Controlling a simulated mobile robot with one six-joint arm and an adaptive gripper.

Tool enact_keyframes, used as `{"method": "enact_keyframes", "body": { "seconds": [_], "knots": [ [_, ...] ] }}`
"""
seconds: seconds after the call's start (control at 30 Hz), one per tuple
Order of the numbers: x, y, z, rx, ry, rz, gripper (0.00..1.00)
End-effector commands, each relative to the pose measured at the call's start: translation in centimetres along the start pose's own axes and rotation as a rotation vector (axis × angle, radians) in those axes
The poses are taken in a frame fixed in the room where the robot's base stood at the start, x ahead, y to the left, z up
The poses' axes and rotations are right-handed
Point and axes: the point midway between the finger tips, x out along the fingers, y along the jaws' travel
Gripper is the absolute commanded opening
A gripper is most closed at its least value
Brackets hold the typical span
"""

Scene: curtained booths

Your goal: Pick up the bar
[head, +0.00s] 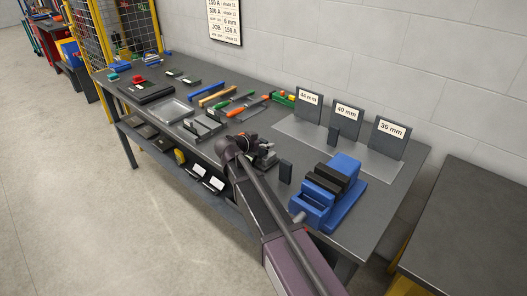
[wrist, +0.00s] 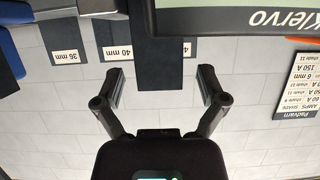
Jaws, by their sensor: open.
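A dark upright bar (head: 285,171) stands on the grey bench, left of a blue block-like fixture with black parts (head: 330,190). My gripper (head: 268,154) is open, low over the bench just left of this bar. In the wrist view, which is upside down, my gripper (wrist: 160,84) has its fingers spread. A dark block, seemingly the bar (wrist: 158,60), shows between them with gaps at both sides. I cannot tell how far ahead of the fingertips it is. A similar small dark bar (head: 333,135) stands on the grey plate by the size signs.
Signs marked 44 mm (head: 308,104), 40 mm (head: 346,121) and 36 mm (head: 389,139) stand along the plate (head: 300,134) near the wall. Tools and a metal tray (head: 170,111) lie left. A panel lettered "Klervo" (wrist: 235,20) is close in the wrist view.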

Motion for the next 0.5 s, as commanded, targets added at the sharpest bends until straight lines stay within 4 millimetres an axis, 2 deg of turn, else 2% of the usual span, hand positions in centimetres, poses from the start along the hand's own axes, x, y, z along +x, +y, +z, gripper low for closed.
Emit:
{"method": "enact_keyframes", "body": {
  "seconds": [0.3,0.5],
  "knots": [
    [0.08,0.09,-0.04,0.001,0.000,0.002,0.91],
    [0.07,0.09,-0.04,0.001,0.000,0.001,0.32]
  ]
}}
